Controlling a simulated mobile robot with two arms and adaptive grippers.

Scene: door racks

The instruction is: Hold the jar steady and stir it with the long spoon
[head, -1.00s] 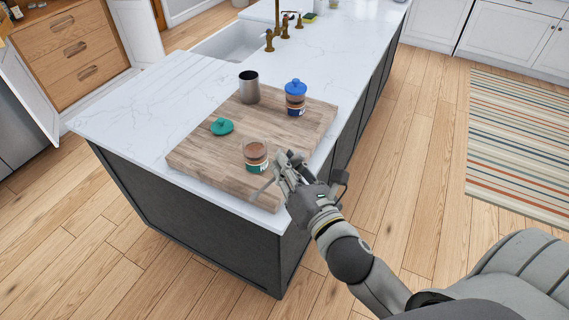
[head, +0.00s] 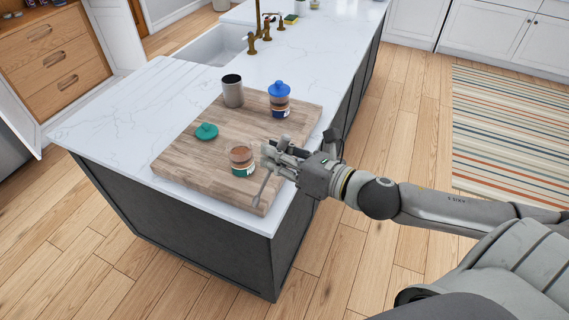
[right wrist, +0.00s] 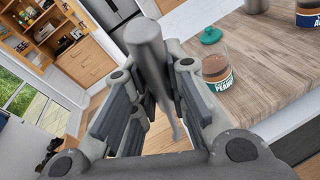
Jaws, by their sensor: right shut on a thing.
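The open glass jar (head: 242,161), with brown contents and a green label, stands upright on the wooden board. It also shows in the right wrist view (right wrist: 217,75). Its green lid (head: 206,131) lies on the board behind and left of it. My right gripper (head: 272,158) is just right of the jar, shut on the long grey spoon (head: 264,186). The spoon hangs tilted, its lower end (head: 257,201) over the board's front right edge, outside the jar. In the right wrist view the spoon's thick handle (right wrist: 147,48) runs between the fingers. My left gripper is out of view.
A second jar with a blue lid (head: 280,100) and a grey metal cup (head: 232,91) stand at the back of the board (head: 185,160). The white counter (head: 130,120) is clear on the left. A sink (head: 212,45) lies behind.

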